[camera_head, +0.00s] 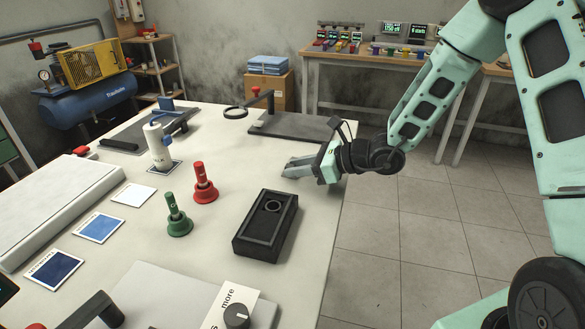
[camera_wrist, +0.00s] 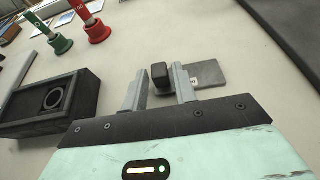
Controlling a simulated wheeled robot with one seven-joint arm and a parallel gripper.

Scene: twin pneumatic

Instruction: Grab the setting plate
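A small flat grey plate with a light label (camera_wrist: 208,75), which looks like the setting plate, lies on the pale table in the wrist view. A dark upright block (camera_wrist: 160,73), which looks like its handle, stands at its left end. My gripper (camera_wrist: 157,76) is open, with one finger on each side of the block in the picture. I cannot tell whether the fingers touch it. In the head view my gripper (camera_head: 293,168) is low over the table's right part, and the plate cannot be made out apart from it.
A black box with a round recess (camera_head: 266,226) stands nearby, left of my gripper in the wrist view. Red (camera_head: 204,184) and green (camera_head: 178,216) bell-shaped pieces stand farther left. A dark grey board (camera_head: 295,127) lies behind my gripper. The table's right edge is close.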

